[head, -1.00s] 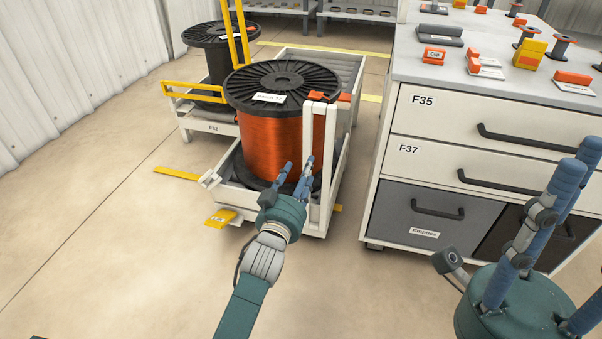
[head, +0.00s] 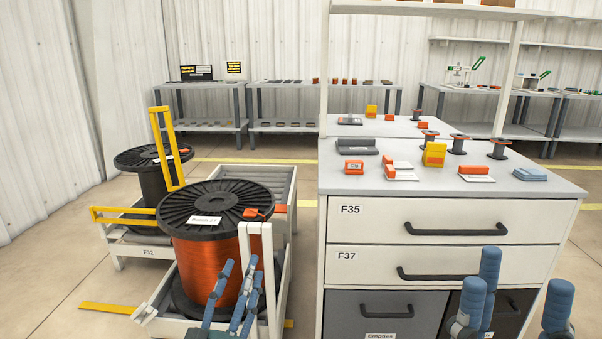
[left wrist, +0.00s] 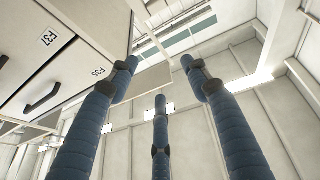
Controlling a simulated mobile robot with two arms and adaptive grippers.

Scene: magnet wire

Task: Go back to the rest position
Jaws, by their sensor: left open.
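My left gripper (head: 238,290) is low in the head view, in front of the cart with the copper-wire spool (head: 205,262). Its blue fingers overlap the spool's lower right in the picture; whether they touch it cannot be told. In the left wrist view the three fingers (left wrist: 160,95) stand apart with nothing between them, and wall and ceiling show behind. My right gripper (head: 518,305) is at the bottom right, in front of the drawer cabinet (head: 420,222). Its fingers are spread and nothing shows between them. Its palm is out of view.
The white cart's post (head: 268,280) stands close by my left gripper. A black spool (head: 150,180) with a yellow frame (head: 165,145) is behind on the left. Small spools and orange and yellow items lie on the cabinet top (head: 470,200). Floor at left (head: 50,260) is clear.

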